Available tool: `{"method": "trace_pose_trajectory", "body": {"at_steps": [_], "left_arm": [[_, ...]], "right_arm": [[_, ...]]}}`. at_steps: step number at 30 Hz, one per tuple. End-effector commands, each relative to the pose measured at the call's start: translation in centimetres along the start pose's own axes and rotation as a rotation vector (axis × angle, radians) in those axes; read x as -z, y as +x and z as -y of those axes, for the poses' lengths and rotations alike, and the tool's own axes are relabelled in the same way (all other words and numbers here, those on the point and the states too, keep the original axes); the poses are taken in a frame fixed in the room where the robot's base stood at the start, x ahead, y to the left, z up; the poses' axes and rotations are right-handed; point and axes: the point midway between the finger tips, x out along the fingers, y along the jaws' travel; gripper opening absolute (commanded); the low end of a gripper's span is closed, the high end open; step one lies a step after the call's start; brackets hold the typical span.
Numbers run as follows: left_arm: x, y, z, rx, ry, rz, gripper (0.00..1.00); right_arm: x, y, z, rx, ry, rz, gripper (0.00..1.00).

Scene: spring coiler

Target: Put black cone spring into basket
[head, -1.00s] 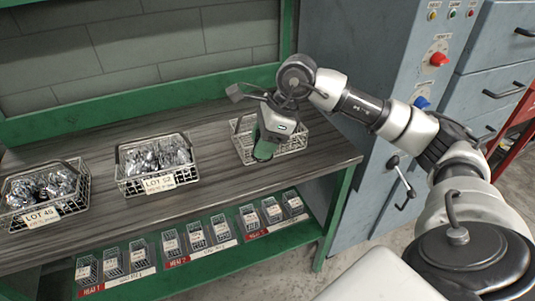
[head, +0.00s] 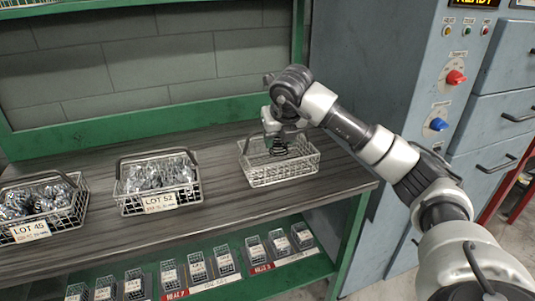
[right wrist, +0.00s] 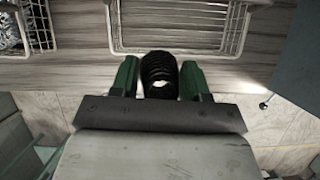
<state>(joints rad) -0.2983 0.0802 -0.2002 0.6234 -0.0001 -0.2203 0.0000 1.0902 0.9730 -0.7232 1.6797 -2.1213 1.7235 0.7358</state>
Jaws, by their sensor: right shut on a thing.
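The black cone spring (head: 278,147) is held in my right gripper (head: 272,127), over the right-hand wire basket (head: 284,175). In the right wrist view the spring (right wrist: 159,72) sits between the two green fingers (right wrist: 158,66), which are closed on its sides. The basket rim (right wrist: 180,52) shows just beyond the spring in that view. In the head view the spring shows within the basket's outline; I cannot tell how far it is above the basket floor. The basket otherwise looks empty. My left gripper is not in view.
Two wire baskets of shiny parts, labelled LOT 52 (head: 160,203) and LOT 45 (head: 31,232), stand to the left on the wooden bench. Several small bins (head: 197,266) sit on the shelf below. A blue-grey cabinet (head: 380,60) stands to the right. Bare bench lies between baskets.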

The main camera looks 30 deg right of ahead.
Motion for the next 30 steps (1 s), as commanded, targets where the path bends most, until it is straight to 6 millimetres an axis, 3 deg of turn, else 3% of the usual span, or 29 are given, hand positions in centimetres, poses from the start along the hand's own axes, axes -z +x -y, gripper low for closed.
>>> {"method": "trace_pose_trajectory", "body": {"at_steps": [4,10,20,30], "left_arm": [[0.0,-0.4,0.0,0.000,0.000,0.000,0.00],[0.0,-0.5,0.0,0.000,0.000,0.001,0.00],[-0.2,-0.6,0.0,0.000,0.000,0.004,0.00],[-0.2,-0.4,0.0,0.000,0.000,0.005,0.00]], "right_arm": [[-1.8,2.7,-1.3,-0.001,0.001,-0.002,0.21],[-2.8,4.4,-2.0,-0.001,-0.001,0.001,0.21],[-1.3,7.9,-2.0,0.000,-0.002,-0.002,0.21],[-1.1,8.3,-2.0,-0.001,-0.002,0.001,0.21]]}}
